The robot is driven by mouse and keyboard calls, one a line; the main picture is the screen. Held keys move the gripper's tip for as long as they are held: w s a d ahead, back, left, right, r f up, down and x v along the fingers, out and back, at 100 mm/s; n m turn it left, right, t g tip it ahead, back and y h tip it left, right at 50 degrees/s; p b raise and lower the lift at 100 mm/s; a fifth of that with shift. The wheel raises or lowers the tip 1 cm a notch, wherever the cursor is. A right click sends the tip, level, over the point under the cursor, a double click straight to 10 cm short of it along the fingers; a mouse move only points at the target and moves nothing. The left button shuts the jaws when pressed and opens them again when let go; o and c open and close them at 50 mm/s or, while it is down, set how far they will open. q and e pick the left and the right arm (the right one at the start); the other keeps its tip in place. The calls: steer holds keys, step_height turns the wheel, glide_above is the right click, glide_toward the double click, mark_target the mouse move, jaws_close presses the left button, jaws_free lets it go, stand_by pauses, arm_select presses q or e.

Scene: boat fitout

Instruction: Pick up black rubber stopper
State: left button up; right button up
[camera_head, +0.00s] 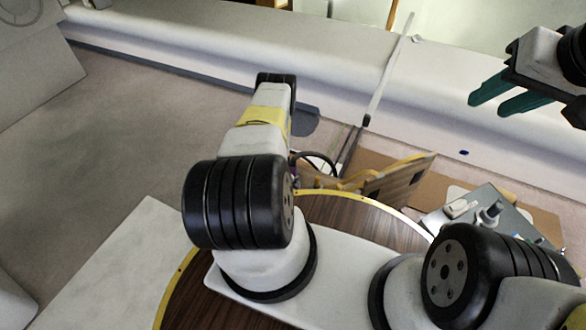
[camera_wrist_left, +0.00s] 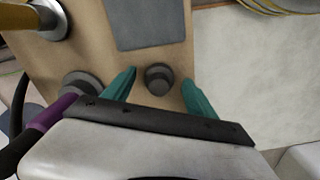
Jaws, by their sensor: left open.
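The black rubber stopper (camera_wrist_left: 158,76), a short dark round plug, stands on a tan board (camera_wrist_left: 150,62) in the left wrist view. My left gripper (camera_wrist_left: 156,86) is open, with one teal finger on each side of the stopper in that view. Gaps show between the stopper and both fingers, and I cannot tell the height of the fingertips above the board. In the head view I cannot make out the stopper or my left gripper. My right gripper (camera_head: 520,102) is at the upper right of the head view, its teal fingers apart and empty.
A grey flat plate (camera_wrist_left: 148,22) lies beyond the stopper. A round grey fitting (camera_wrist_left: 80,84) and a purple-and-black item (camera_wrist_left: 48,115) are close to the left finger. A pale surface (camera_wrist_left: 255,75) is at right. In the head view, a grey case (camera_head: 480,215) stands right of a wooden piece (camera_head: 395,185).

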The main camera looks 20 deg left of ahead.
arm_select(q)
steer(key=shift+f, duration=0.2)
jaws_close()
steer(key=shift+r, duration=0.2)
steer(key=shift+r, duration=0.65)
step_height(320, 180, up, 2)
steer(key=shift+r, duration=0.15)
steer(key=s+d+r, duration=0.1)
steer(key=s+d, duration=1)
steer(key=shift+s, duration=0.4)
steer(key=shift+a, duration=0.1)
